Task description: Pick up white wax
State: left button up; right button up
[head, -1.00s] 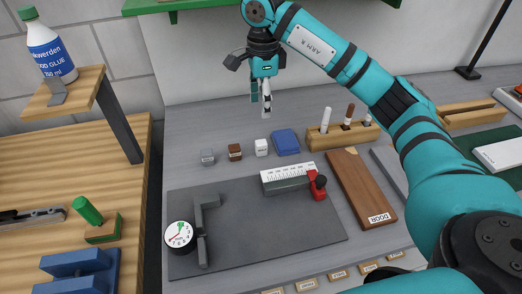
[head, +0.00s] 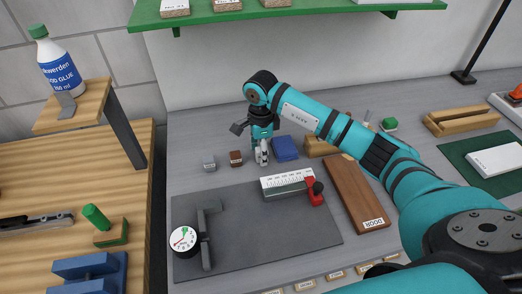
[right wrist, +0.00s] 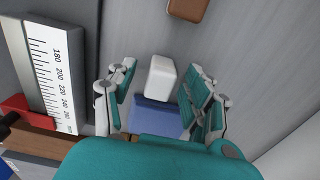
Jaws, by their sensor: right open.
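The white wax (right wrist: 160,78) is a small white block on the grey bench. In the right wrist view it lies between the spread fingers of my right gripper (right wrist: 164,92), with a gap on each side. In the head view my right gripper (head: 261,156) points down at the wax's place and its fingers largely hide the block. The right gripper is open. My left gripper is not in view.
A blue block (head: 285,148) sits close to the right of the gripper. A brown block (head: 236,158) and a grey block (head: 209,163) stand to the left. A ruler (head: 287,181) with a red stop lies on the dark mat (head: 260,235) in front.

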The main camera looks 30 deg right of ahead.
jog(key=shift+f, duration=0.3)
grip_shut()
notch_tip(320, 180, up, 9)
jog(key=b, duration=0.2)
jog(key=shift+r+b, duration=0.1)
jog(key=shift+b, duration=0.2)
jog(key=shift+r, duration=0.45)
jog(key=c, duration=0.7)
grip_release()
grip_shut()
